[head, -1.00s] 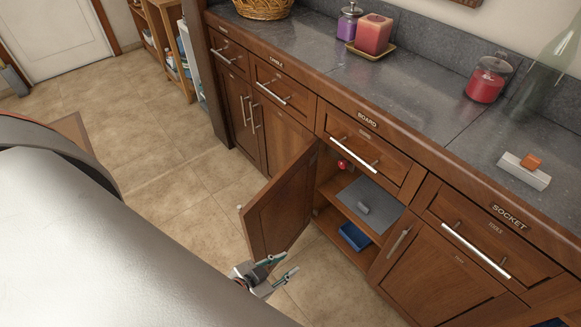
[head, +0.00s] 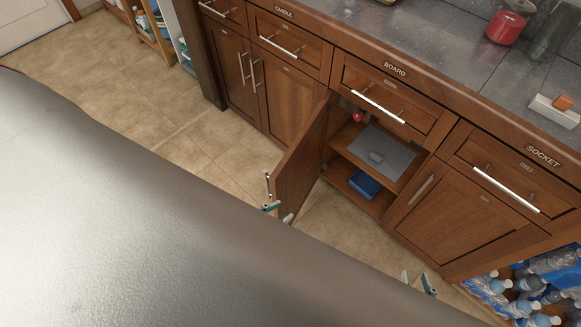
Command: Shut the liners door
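A brown wooden cabinet door (head: 302,158) stands swung open, out from the counter front. Its silver handle (head: 267,184) shows at its free edge. No label naming it is readable. The open cupboard holds a grey item (head: 380,155) on its shelf and a blue item (head: 365,185) below. My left gripper (head: 278,212) is at the lower free corner of the door, fingers apart; its body is hidden behind my arm, and I cannot tell whether it touches the door. My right gripper (head: 417,281) is open and empty, low in front of the closed cabinet to the right.
A drawer labelled BOARD (head: 388,102) above the cupboard is closed. The closed door (head: 450,215) stands to the right. Bottled water packs (head: 525,290) lie at the lower right. The tiled floor (head: 150,125) to the left is clear. My arm covers the lower left.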

